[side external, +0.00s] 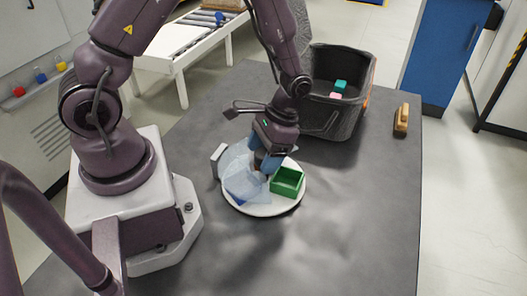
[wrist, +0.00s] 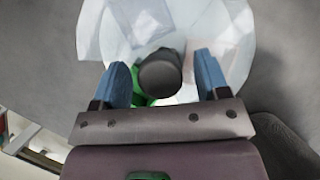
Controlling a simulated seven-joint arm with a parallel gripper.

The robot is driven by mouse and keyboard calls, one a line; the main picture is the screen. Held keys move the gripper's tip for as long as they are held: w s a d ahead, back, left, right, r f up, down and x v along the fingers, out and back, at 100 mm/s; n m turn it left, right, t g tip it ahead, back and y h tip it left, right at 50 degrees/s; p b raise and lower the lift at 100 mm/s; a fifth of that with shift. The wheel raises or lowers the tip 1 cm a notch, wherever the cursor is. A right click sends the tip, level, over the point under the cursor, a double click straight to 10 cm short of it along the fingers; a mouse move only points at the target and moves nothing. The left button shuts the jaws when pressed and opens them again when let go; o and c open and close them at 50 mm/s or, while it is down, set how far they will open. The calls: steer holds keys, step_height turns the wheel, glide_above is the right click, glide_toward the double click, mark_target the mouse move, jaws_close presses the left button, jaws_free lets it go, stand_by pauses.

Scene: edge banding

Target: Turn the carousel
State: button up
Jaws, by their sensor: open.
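The carousel is a round white turntable (side external: 272,209) on the grey table, and it also shows in the wrist view (wrist: 183,14). A green open box (side external: 287,182) sits on its right side. Pale translucent panels stand on its left side, with a bit of blue low among them. A dark round knob (wrist: 160,72) rises near the middle. My gripper (side external: 262,160) is low over the carousel. In the wrist view my gripper (wrist: 161,62) is open, with one blue finger on each side of the knob and gaps between. The green box is mostly hidden behind the knob there.
A black bin (side external: 328,116) with teal and pink blocks stands behind the carousel. A wooden-handled item (side external: 402,118) lies at the table's right edge. A small grey upright block (side external: 217,156) stands at the carousel's left rim. The table's front right is clear.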

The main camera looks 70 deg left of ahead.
steer(key=c, duration=1.3)
steer(key=shift+o, duration=0.2)
